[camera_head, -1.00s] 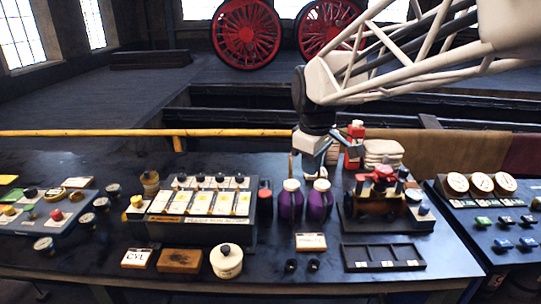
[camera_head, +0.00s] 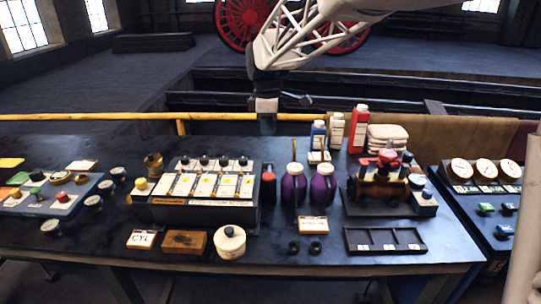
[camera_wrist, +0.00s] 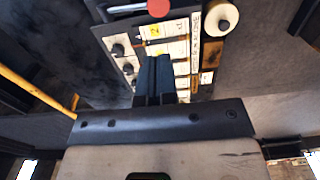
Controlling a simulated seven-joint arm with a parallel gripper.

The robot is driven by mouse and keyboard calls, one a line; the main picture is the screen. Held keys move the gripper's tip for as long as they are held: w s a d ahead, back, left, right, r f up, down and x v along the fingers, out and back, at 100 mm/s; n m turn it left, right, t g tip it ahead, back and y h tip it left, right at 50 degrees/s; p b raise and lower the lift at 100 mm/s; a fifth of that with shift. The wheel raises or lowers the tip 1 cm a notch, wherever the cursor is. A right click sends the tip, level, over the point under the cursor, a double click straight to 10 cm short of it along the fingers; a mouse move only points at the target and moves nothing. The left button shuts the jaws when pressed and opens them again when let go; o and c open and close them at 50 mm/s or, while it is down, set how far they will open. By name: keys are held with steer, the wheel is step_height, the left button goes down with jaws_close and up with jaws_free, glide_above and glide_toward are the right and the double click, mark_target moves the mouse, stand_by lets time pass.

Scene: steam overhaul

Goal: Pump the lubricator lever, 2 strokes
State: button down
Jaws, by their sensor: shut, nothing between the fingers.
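The lubricator (camera_head: 205,213) is a dark box on the bench with a row of white and yellow panels and black knobs. It also shows in the wrist view (camera_wrist: 120,30). My gripper (camera_head: 266,128) is shut and empty, raised behind the box's right end, fingers pointing down.
Two purple jugs (camera_head: 293,187) stand right of the lubricator, with bottles (camera_head: 358,128) behind. A white pot (camera_head: 230,244), a wooden block (camera_head: 184,242) and a CYL card (camera_head: 142,239) lie in front. A yellow rail (camera_head: 90,117) runs behind the bench.

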mark_target(268, 179)
steer(key=shift+f, duration=0.1)
stand_by(0.4)
step_height(268, 179, down, 14)
steer(key=shift+r, duration=0.1)
stand_by(0.7)
stand_by(0.3)
steer(key=shift+s+f+t, duration=0.35)
steer(key=shift+f+t, duration=0.35)
steer(key=shift+f, duration=0.15)
steer(key=shift+s+f+t, duration=0.35)
steer(key=shift+f+t, duration=0.35)
steer(key=shift+f, duration=0.15)
steer(key=shift+s+f, duration=0.2)
steer(key=shift+f, duration=0.8)
steer(key=s+v, duration=0.1)
steer(key=v, duration=1.3)
steer(key=shift+s, duration=0.15)
